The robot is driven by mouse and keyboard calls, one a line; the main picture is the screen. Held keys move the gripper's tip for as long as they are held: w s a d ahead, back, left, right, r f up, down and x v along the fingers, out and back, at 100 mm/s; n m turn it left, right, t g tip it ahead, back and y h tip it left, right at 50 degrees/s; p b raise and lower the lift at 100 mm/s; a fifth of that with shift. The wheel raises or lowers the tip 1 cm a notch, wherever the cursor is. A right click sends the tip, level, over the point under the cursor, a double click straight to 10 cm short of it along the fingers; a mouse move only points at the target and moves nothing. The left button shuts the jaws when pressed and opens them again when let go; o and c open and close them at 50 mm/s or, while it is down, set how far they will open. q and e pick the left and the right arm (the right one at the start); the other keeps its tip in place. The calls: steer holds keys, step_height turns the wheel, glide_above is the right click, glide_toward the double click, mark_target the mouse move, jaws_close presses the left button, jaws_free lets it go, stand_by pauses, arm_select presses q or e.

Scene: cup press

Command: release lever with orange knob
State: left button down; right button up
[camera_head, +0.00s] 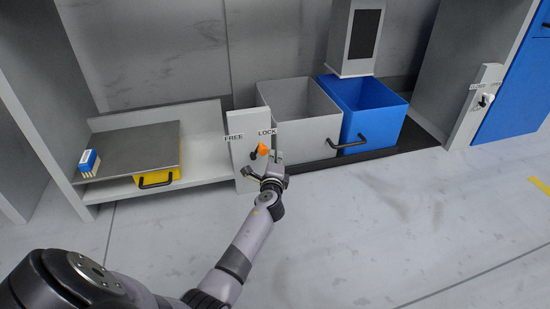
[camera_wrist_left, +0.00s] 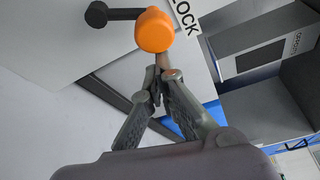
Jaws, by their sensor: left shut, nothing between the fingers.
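The lever's orange knob (camera_head: 262,149) is on the front of a white panel (camera_head: 246,165) marked FREE on the left and LOCK on the right. The knob is on the LOCK side. In the left wrist view the orange knob (camera_wrist_left: 154,31) sits at the end of a dark lever arm (camera_wrist_left: 120,14) that runs left to a round pivot. My left gripper (camera_head: 276,166) is just below and right of the knob. In the left wrist view its fingertips (camera_wrist_left: 158,80) are together with nothing between them, close under the knob. My right gripper is not in view.
A grey bin (camera_head: 300,112) and a blue bin (camera_head: 375,122) with black handles stand right of the panel. A low shelf (camera_head: 135,150) with a yellow drawer (camera_head: 160,178) is at left. Another lever panel (camera_head: 474,105) stands at far right. The floor in front is clear.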

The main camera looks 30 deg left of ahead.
mark_target(262, 151)
arm_select(q)
steer(key=shift+s+a+r+p, duration=0.15)
steer(key=shift+r+p, duration=0.15)
steer(key=shift+r, duration=0.05)
steer(key=s+r+p, duration=0.1)
steer(key=a+r+p, duration=0.1)
steer(key=shift+s+a+r+p, duration=0.1)
steer(key=shift+s+a+p, duration=0.15)
steer(key=shift+s+p, duration=0.1)
steer(key=shift+s+a+r+p, duration=0.3)
steer(key=shift+s+a, duration=0.15)
steer(key=shift+s, duration=0.1)
steer(key=shift+s+a, duration=0.4)
steer(key=shift+s, duration=0.05)
steer(key=shift+s+a+p, duration=0.25)
steer(key=shift+s+p, duration=0.05)
stand_by(0.5)
steer(key=shift+r, duration=0.1)
